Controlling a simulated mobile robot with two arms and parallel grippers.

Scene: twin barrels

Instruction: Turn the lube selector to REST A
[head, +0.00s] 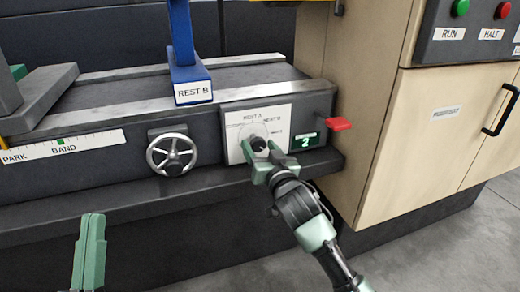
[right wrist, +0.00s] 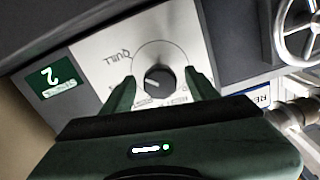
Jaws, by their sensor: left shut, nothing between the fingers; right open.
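The lube selector is a dark round knob (head: 259,143) on a white plate (head: 233,122) with REST A and REST B printed above it. In the right wrist view the knob (right wrist: 159,80) sits inside a printed arc, with QUILL readable upside down. A small pale mark shows on the knob; I cannot tell which label it points to. My right gripper (head: 262,152) is open, its fingers on either side of the knob with visible gaps in the right wrist view (right wrist: 162,88). My left gripper (head: 91,226) is shut and empty at the lower left, away from the panel.
A green display (head: 306,141) reading 2 and a red lever (head: 338,124) are right of the plate. A handwheel (head: 172,154) is to its left. A blue post labelled REST B (head: 187,75) stands above. A wooden cabinet (head: 400,150) bounds the right side.

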